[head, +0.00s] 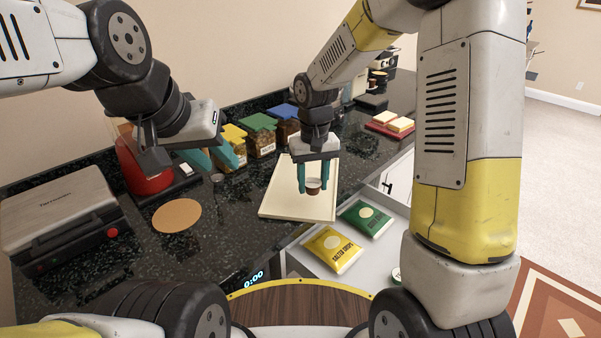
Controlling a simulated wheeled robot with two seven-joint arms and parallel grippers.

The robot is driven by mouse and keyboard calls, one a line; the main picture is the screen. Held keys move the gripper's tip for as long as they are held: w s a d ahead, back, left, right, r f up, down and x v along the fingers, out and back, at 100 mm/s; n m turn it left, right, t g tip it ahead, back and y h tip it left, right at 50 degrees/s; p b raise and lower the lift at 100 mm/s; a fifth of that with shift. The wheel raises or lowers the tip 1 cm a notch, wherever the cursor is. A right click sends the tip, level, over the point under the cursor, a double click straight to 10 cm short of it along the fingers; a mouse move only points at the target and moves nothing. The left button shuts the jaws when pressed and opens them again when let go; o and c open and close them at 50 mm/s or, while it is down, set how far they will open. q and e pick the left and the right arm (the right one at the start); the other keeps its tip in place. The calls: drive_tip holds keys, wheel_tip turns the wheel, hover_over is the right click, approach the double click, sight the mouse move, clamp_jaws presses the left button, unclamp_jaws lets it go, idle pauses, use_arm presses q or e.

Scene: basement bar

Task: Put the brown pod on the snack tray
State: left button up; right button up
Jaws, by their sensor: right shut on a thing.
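The brown pod (314,190) has a pale lid and sits between the teal fingertips of my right gripper (314,184), which is shut on it. The cream snack tray (270,208) lies on the dark counter, with the pod over its front part. I cannot tell whether the pod touches the tray. My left gripper (210,163) is at the left above the counter, its teal fingers apart and nothing seen between them.
A grill press (60,222), an orange disc (177,215) and a red appliance (150,178) are on the left. Several boxes (258,135) stand behind the tray. An open drawer in front holds a yellow packet (331,249) and a green packet (367,218). A red tray (388,130) is farther right.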

sight(300, 196)
drive_tip(key=w+a, duration=0.3)
drive_tip(key=shift+w+a+f, duration=0.1)
drive_tip(key=shift+w+f, duration=0.05)
drive_tip(key=shift+f, duration=1.85)
drive_tip(key=o, duration=1.3)
drive_tip(key=shift+f, duration=0.1)
